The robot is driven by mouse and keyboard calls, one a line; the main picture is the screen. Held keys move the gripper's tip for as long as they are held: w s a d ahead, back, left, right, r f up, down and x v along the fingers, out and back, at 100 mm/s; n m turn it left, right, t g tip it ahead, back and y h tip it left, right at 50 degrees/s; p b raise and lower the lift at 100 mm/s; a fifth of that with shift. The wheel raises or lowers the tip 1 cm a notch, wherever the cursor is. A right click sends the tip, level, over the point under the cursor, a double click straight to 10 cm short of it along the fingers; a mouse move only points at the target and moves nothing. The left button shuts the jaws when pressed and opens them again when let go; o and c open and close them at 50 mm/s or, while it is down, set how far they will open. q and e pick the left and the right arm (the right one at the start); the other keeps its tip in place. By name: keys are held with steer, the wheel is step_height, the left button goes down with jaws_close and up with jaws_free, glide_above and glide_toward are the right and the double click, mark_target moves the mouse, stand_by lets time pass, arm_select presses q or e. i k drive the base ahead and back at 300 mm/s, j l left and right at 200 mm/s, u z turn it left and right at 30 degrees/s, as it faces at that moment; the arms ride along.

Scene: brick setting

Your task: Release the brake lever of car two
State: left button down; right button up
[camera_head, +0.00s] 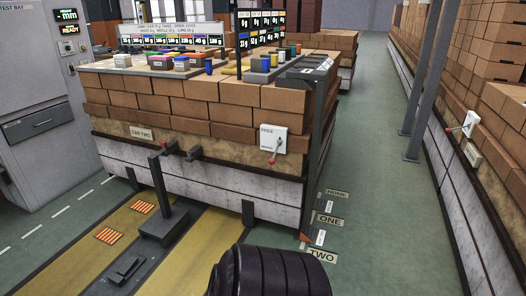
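The car marked CAR TWO (141,134) is a long grey-white car stacked with brown bricks. On its near side is a white brake plate (280,136) with small text too fine to read surely. The brake lever (273,151) on it has a red end and points down and slightly left. Neither of my grippers is in view. A dark, ribbed rounded part of mine (270,273) shows at the bottom edge, well below and apart from the lever.
Another brick car (455,180) on the right has a similar red-ended lever (461,127). Floor signs HOME, ONE and TWO (322,257) lie right of car two. The green aisle (390,230) is clear.

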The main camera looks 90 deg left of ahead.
mark_target(272, 160)
steer(key=j+u, duration=0.1)
steer(key=u, duration=2.6)
